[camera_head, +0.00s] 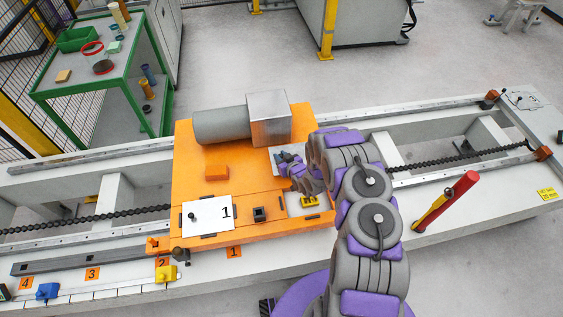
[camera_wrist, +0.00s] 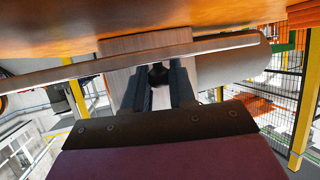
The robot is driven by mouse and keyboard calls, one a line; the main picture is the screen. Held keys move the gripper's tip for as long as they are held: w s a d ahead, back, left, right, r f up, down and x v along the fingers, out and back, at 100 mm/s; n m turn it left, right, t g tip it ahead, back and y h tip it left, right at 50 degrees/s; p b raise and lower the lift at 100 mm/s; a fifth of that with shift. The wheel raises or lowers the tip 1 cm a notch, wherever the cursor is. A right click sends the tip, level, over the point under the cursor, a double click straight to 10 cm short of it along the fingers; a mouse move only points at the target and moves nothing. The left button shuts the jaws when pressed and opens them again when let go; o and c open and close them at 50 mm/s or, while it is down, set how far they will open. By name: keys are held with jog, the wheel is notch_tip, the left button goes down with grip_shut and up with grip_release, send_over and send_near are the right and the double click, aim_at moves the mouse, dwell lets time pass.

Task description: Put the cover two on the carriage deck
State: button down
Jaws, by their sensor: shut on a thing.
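The orange carriage deck (camera_head: 190,165) lies across the rails in the middle of the head view and fills the top of the wrist view (camera_wrist: 60,45). My gripper (camera_head: 284,158) is over its right part. In the wrist view my gripper (camera_wrist: 158,84) is shut on a dark knob under a thin pale plate, which I take to be cover two (camera_wrist: 90,68). The plate's edge runs across the view, close to the orange surface; I cannot tell whether they touch. In the head view cover two (camera_head: 277,168) shows partly behind my gripper. Its number is hidden.
A white cover marked 1 (camera_head: 205,216) lies on the deck's front left. A grey cylinder (camera_head: 220,125) and metal block (camera_head: 270,118) stand at its back. A yellow piece (camera_head: 310,201) sits in a pale area near my arm.

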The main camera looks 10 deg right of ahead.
jog(key=shift+w+a, duration=0.2)
jog(key=shift+w, duration=0.05)
notch_tip(320, 180, down, 4)
jog(key=shift+a+r+b, duration=0.15)
jog(key=shift+r+b, duration=0.1)
jog(key=shift+b, duration=0.3)
jog(key=shift+d, duration=0.4)
jog(key=c, duration=1.4)
grip_release()
jog(key=o, duration=0.5)
jog(key=shift+a, duration=0.35)
jog(key=shift+c, duration=0.2)
